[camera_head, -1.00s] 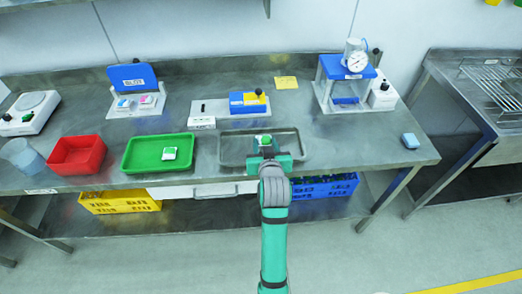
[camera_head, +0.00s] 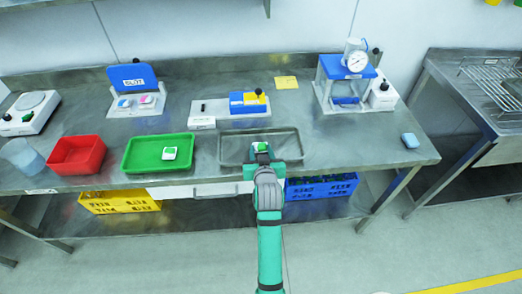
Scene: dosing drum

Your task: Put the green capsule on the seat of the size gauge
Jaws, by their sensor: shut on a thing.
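The green capsule (camera_head: 261,147) shows as a small green and white piece at the tips of my gripper (camera_head: 262,153), over the grey tray (camera_head: 228,149). My gripper is shut on it; the fingers hide part of it, and I cannot tell whether it is clear of the tray floor. A stand with a blue top and a round dial (camera_head: 357,62), at the back right of the bench, appears to be the size gauge. A blue piece shows low under its top, and no capsule is visible there.
A green tray (camera_head: 130,160) with a small white and green piece (camera_head: 170,153) and a red tray (camera_head: 76,155) stand to the left. A blue and yellow block device (camera_head: 248,102) stands behind the grey tray.

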